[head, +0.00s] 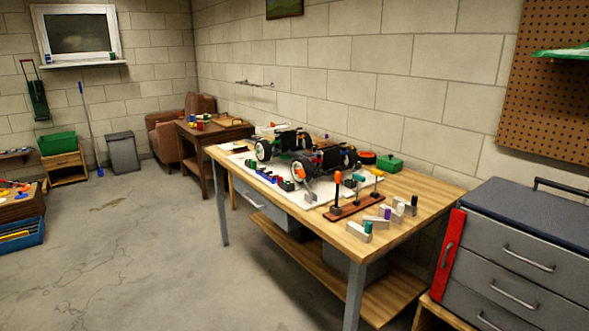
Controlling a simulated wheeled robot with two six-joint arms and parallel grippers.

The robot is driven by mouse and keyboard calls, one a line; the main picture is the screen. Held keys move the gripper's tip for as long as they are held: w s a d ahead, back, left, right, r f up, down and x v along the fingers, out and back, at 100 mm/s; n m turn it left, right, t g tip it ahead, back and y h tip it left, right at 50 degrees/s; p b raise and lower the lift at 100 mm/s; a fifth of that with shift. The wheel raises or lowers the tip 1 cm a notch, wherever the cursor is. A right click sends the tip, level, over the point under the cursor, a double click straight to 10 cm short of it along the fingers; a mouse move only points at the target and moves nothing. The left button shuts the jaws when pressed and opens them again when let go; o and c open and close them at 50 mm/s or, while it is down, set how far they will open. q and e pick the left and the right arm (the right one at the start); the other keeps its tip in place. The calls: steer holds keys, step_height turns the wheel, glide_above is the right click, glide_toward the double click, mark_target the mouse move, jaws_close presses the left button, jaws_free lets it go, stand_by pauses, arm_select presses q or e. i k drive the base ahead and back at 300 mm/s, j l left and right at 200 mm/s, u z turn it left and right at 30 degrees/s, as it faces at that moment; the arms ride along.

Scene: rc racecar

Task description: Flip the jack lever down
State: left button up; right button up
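The RC racecar (325,158) is a dark chassis with black wheels, standing on a white mat (243,158) on the wooden workbench (425,190). A small grey piece (310,194) with an orange part (300,173) stands at the car's near end, by the front wheel. It may be the jack and its lever, but it is too small to tell, and so is the lever's position. Neither of my grippers shows in the head view.
A brown tool stand (355,207) holds upright tools with coloured handles near the bench's front edge. Several small grey blocks (377,222) lie right of it. A green box (389,163) sits behind. A grey drawer cabinet (520,250) stands at right. The concrete floor (130,250) is open at left.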

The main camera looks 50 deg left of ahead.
mark_target(301, 173)
steer(key=j, duration=0.45)
steer(key=i+j+u, duration=0.1)
steer(key=j, duration=0.4)
steer(key=i+j, duration=0.1)
steer(key=j, duration=0.35)
steer(key=i+j, duration=0.1)
steer(key=j, duration=0.35)
steer(key=j+u, duration=0.1)
steer(key=j, duration=0.4)
steer(key=i+j, duration=0.15)
steer(key=j, duration=0.3)
steer(key=i+j+u, duration=0.1)
steer(key=j, duration=0.35)
steer(key=i+j, duration=0.1)
steer(key=j, duration=0.35)
